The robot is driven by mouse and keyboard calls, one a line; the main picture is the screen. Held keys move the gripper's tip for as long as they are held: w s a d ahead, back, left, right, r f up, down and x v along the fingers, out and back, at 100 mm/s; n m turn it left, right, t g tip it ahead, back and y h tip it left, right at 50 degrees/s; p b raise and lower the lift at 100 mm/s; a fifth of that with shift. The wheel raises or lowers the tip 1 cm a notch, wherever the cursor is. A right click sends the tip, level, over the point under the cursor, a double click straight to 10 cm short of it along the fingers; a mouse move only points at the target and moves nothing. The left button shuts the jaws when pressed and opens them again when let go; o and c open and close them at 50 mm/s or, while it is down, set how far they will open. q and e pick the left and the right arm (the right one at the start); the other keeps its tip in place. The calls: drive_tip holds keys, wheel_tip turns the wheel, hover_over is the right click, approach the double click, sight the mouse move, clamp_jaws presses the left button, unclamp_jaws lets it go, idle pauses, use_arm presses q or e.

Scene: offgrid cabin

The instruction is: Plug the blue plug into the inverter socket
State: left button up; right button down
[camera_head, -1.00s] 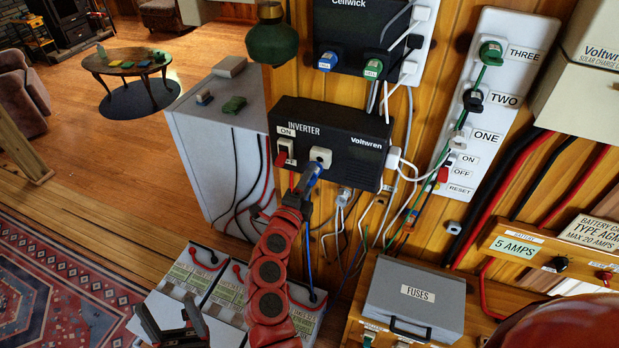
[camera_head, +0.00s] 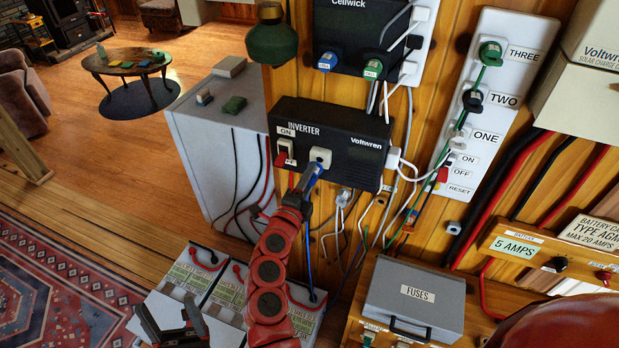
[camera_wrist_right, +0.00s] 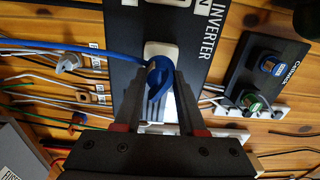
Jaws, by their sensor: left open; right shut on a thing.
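The black inverter (camera_head: 330,140) is fixed to the wooden wall and carries a white socket (camera_head: 320,156) on its front. The blue plug (camera_head: 312,173) is at this socket, with its blue cord hanging below. My right gripper (camera_head: 303,194) is shut on the blue plug. In the right wrist view, the plug (camera_wrist_right: 158,77) lies between the fingers in front of the white socket (camera_wrist_right: 163,50). It overlaps the socket face; I cannot tell whether its pins are in. My left gripper (camera_head: 172,330) is open and empty at the lower left, above the batteries.
A red switch (camera_head: 285,152) marked ON sits left of the socket. A green lantern (camera_head: 271,40) hangs above the inverter. Loose cables hang below it. A grey fuses box (camera_head: 415,298) stands at lower right, and a labelled white power strip (camera_head: 490,100) is on the wall.

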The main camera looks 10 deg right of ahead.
drive_tip(key=shift+x, duration=1.4)
drive_tip(key=shift+c, duration=2)
unclamp_jaws()
drive_tip(key=v, duration=1.7)
drive_tip(key=shift+s+a+p, duration=0.15)
drive_tip(key=shift+s+p, duration=0.05)
drive_tip(key=shift+p, duration=0.2)
